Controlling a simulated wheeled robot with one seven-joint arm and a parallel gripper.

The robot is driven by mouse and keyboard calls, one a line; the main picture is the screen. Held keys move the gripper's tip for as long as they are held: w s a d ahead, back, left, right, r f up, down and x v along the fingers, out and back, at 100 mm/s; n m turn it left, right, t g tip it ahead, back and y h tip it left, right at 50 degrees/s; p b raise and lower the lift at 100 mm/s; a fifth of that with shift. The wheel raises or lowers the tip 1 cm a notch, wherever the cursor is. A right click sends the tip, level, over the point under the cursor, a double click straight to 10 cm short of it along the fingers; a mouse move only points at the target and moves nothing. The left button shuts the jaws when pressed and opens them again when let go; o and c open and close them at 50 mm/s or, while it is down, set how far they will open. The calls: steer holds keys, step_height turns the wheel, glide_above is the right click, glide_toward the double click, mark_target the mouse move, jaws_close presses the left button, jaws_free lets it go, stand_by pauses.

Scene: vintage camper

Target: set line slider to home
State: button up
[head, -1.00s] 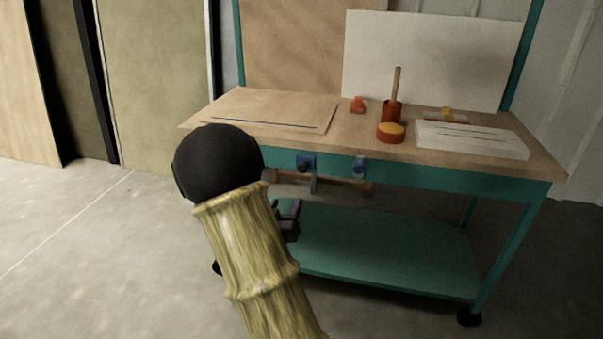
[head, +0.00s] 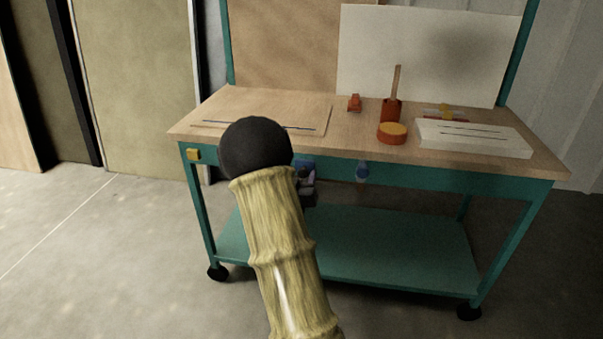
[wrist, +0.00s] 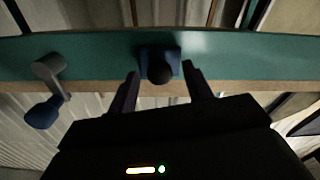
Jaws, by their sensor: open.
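A blue block with a dark round knob (wrist: 160,67) sits on the bench's teal front rail. In the wrist view the knob lies between the tips of my open gripper (wrist: 162,80), and I see no clear contact. In the head view the blue block (head: 306,166) is partly hidden by my gripper (head: 308,184) and arm. No label shows, so I cannot tell whether this block is the line slider. A thin dark-blue line or slot (head: 301,128) runs along the wooden board at the left of the bench top, partly covered by my arm.
A blue-ended crank (head: 361,172) hangs on the rail to the right, and a yellow block (head: 194,154) is at its left end. An orange cup (head: 391,110), a round orange-topped tub (head: 391,133) and a slotted white block (head: 473,138) stand on the bench top. The lower shelf (head: 400,250) looks clear.

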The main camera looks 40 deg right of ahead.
steer(key=shift+w+d, duration=0.3)
steer(key=shift+w, duration=0.05)
steer(key=shift+s, duration=0.1)
steer(key=shift+d, duration=0.1)
jaws_close()
